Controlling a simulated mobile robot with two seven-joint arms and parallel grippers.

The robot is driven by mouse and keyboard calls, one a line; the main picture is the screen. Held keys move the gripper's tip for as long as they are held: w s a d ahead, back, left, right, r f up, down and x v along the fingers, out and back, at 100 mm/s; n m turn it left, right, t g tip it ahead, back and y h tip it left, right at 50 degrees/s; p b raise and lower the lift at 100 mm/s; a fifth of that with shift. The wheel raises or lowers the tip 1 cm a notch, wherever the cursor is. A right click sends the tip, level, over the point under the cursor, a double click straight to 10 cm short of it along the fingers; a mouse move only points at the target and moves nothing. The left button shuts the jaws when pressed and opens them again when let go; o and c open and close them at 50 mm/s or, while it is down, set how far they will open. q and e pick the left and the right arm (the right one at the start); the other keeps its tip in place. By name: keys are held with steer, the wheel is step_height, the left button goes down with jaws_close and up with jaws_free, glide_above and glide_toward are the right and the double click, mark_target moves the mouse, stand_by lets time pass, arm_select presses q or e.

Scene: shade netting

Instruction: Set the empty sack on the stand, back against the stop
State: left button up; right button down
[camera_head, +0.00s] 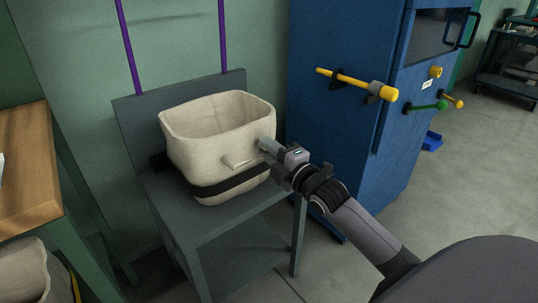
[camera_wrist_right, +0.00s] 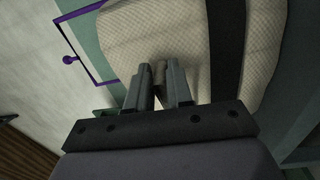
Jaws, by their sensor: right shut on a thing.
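The empty sack (camera_head: 200,155) is cream-coloured with a dark band low on its side. It is upright and open at the top, on or just above the grey stand (camera_head: 222,226). The stand's raised back panel, the stop (camera_head: 135,125), rises behind it; I cannot tell whether the sack touches it. My right gripper (camera_head: 264,149) is shut on the sack at a tab or handle on its near side. In the right wrist view the sack (camera_wrist_right: 225,50) fills much of the picture beyond the fingers (camera_wrist_right: 160,90). My left gripper is not in view.
A blue cabinet (camera_head: 335,45) with a yellow handle (camera_head: 358,83) stands to the right. A wooden-topped table (camera_head: 28,165) is at the left, with another cream sack (camera_head: 30,272) below it. Purple uprights (camera_head: 128,45) stand behind the stand.

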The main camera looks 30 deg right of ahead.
steer(key=c, duration=1)
jaws_free()
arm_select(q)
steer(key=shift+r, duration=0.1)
arm_select(e)
steer(key=shift+s, duration=0.1)
